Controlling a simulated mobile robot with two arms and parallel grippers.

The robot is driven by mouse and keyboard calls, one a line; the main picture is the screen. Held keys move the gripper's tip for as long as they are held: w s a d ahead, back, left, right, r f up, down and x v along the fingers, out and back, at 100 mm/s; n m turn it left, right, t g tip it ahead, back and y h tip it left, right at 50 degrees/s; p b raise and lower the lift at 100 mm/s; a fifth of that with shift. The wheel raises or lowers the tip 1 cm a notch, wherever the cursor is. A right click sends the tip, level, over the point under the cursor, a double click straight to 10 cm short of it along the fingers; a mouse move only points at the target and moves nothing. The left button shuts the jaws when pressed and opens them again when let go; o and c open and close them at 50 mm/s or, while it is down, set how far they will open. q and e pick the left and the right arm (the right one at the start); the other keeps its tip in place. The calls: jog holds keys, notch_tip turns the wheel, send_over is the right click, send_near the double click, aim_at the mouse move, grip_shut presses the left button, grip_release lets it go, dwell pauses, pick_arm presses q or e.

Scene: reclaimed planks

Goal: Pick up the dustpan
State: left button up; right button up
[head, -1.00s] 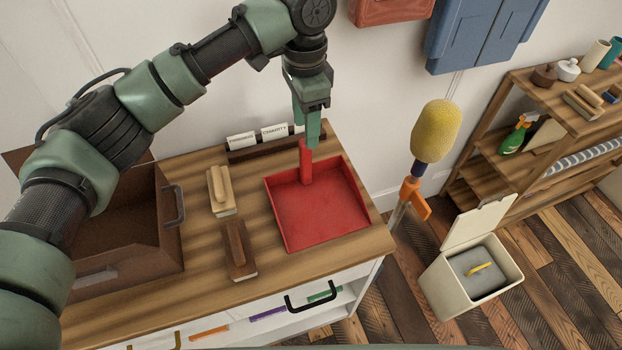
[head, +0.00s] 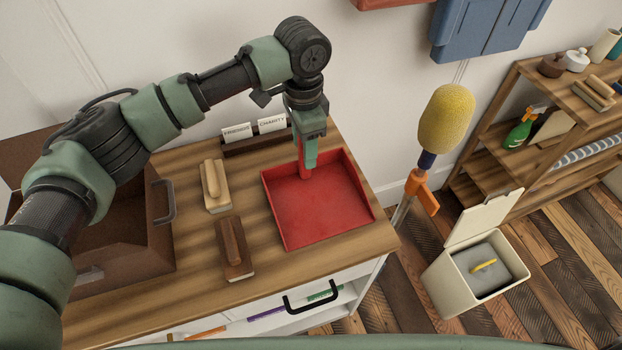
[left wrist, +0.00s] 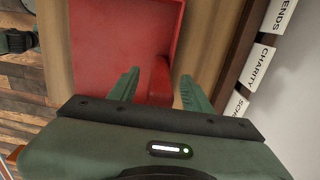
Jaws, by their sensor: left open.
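The red dustpan (head: 318,208) lies on the wooden cabinet top (head: 190,268), its handle toward the wall. My left gripper (head: 305,168) is open and pointing down at the handle, hiding part of it in the head view. A gap shows between the handle and the right finger. The red pan (left wrist: 122,38) spreads beyond the fingertips. My right gripper is not in view.
Two brushes, one pale (head: 215,185) and one dark (head: 235,248), lie left of the dustpan. A brown box (head: 150,240) stands farther left. A label holder (head: 255,142) is by the wall. A yellow-headed duster (head: 446,120) and an open bin (head: 455,285) stand to the right.

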pick_arm(q)
jog(key=shift+f, duration=0.25)
grip_shut()
dwell(1.3)
